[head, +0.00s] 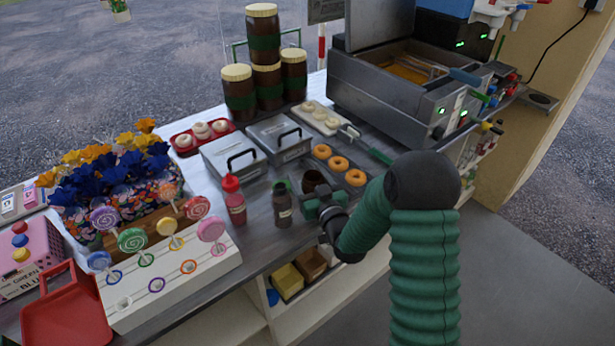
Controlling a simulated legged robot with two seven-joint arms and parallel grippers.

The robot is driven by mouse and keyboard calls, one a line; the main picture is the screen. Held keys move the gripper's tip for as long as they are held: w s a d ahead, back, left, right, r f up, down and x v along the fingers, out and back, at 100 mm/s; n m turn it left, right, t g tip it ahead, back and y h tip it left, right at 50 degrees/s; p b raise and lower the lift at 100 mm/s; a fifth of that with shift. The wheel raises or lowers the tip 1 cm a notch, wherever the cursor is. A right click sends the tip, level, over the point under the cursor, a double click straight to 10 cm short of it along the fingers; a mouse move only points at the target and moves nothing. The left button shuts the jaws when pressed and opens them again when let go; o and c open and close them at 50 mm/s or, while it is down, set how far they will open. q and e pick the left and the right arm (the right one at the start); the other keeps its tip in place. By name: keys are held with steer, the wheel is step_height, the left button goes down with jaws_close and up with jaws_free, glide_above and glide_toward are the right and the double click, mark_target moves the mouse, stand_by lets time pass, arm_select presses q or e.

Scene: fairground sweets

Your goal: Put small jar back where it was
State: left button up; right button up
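A small dark brown jar (282,207) with a pale label stands upright on the counter, just left of my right gripper. A second small brown jar or pot (313,180) stands just behind the gripper, partly hidden by it. I cannot tell which of the two is the task's small jar. My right gripper (316,204) is low over the counter near its front edge, close to both. Its fingers are small and partly overlapped, so I cannot tell whether they are open or touch either jar. My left gripper is out of view.
A red squeeze bottle (234,200) stands left of the labelled jar. Two lidded metal bins (233,154) and a row of doughnuts (339,163) lie behind. Large stacked jars (267,87) and a fryer (395,95) stand at the back. A lollipop stand (170,278) is front left.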

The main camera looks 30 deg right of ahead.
steer(key=shift+o, duration=0.7)
steer(key=shift+a, duration=0.1)
steer(key=shift+s, duration=0.2)
steer(key=s, duration=0.5)
steer(key=s+a, duration=0.1)
steer(key=s, duration=0.1)
steer(key=shift+s+a, duration=0.1)
steer(key=shift+s, duration=0.25)
steer(key=s+p, duration=0.2)
steer(key=p, duration=0.2)
steer(key=s+p, duration=0.1)
steer(key=p, duration=0.4)
steer(key=shift+s+a, duration=0.35)
